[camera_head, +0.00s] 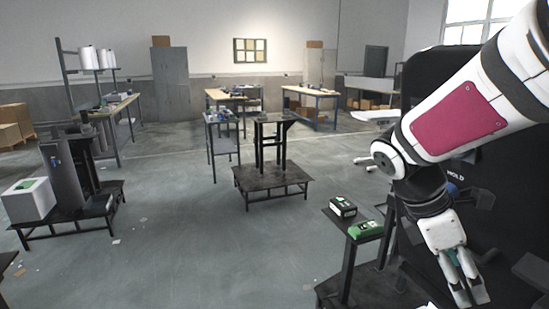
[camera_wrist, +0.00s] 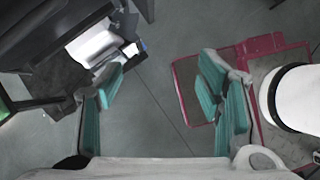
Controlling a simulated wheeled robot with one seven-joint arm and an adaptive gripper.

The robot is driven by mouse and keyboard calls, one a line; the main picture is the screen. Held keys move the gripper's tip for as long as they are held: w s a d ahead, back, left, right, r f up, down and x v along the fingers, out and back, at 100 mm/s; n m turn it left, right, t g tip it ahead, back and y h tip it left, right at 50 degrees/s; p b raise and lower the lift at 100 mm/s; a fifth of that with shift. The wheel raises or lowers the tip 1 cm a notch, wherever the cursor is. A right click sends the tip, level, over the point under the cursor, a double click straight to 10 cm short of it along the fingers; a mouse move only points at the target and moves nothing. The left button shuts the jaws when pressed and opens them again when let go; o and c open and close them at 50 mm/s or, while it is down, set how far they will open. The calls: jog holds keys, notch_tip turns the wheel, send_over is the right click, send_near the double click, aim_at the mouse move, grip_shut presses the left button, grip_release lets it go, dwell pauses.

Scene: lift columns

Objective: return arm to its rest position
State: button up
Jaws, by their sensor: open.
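My arm reaches in from the upper right in the head view and bends down at the wrist. My gripper (camera_head: 471,291) hangs pointing down at the lower right, beside a large black panel. In the wrist view my gripper (camera_wrist: 165,100) shows its two teal-padded fingers spread wide apart, with only grey floor between them. It holds nothing.
A small dark stand (camera_head: 337,224) left of my gripper bears a black-and-white box (camera_head: 343,206) and a green item (camera_head: 365,229). The black panel (camera_head: 424,88) stands close behind my arm. Low platforms (camera_head: 271,188) stand farther off. The middle floor (camera_head: 180,240) is clear.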

jog(key=s+a+r+m+t+y, duration=0.2)
jog(key=s+a+m+t+y, duration=0.1)
jog(key=s+a+m, duration=0.2)
jog(key=s+a+r+m+t+y, duration=0.3)
jog(key=a+m, duration=0.3)
jog(key=m, duration=0.4)
jog(key=shift+s+r+t, duration=0.15)
jog(key=shift+s+t, duration=0.45)
jog(key=shift+s, duration=0.3)
